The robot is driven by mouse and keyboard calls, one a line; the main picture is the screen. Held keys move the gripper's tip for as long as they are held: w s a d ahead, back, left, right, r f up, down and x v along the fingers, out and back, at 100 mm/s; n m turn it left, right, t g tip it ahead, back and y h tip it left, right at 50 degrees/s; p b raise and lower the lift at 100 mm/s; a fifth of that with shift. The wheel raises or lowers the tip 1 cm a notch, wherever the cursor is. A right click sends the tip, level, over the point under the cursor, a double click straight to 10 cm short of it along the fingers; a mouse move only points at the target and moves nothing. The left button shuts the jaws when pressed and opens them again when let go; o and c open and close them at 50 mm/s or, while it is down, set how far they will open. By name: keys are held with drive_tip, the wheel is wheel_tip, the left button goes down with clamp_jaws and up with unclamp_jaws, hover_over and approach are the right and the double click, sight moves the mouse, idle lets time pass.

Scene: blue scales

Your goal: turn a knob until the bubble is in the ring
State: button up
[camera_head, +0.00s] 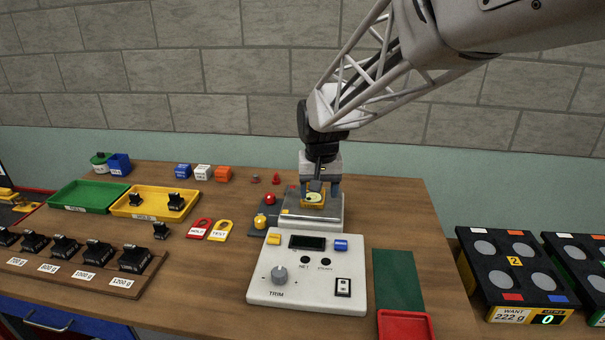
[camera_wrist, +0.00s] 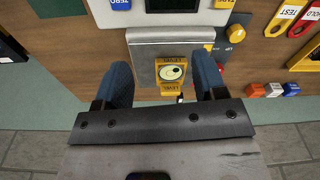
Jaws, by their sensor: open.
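A scale with a grey metal plate (camera_head: 296,222) stands at the back of the table. A yellow level housing (camera_wrist: 171,88) sits at the plate's edge, with a round pale vial (camera_wrist: 171,72) that also shows in the head view (camera_head: 314,197). A small ring shows in the vial; I cannot tell if the bubble is inside it. My gripper (camera_wrist: 164,78) is open, its two fingers on either side of the housing with nothing held. A red knob (camera_head: 269,199) and a yellow knob (camera_head: 260,221) are left of the plate; the yellow knob also shows in the wrist view (camera_wrist: 236,33).
A white console (camera_head: 307,291) with a grey TRIM knob (camera_head: 279,274) stands in front of the scale. Left are yellow (camera_head: 142,214) and green (camera_head: 72,205) trays, red and yellow tags (camera_head: 220,231) and a rack of black weights (camera_head: 122,281). A red tray (camera_head: 405,326) is at front right.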

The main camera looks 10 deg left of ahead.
drive_tip(key=n, duration=0.1)
hover_over(260, 219)
drive_tip(key=shift+g, duration=0.4)
wheel_tip(260, 219, down, 10)
drive_tip(key=shift+w+r, duration=0.1)
drive_tip(key=shift+r, duration=0.15)
drive_tip(key=shift+f, duration=0.15)
drive_tip(key=shift+f, duration=3.75)
drive_tip(key=shift+c, duration=0.3)
drive_tip(key=c, duration=0.9)
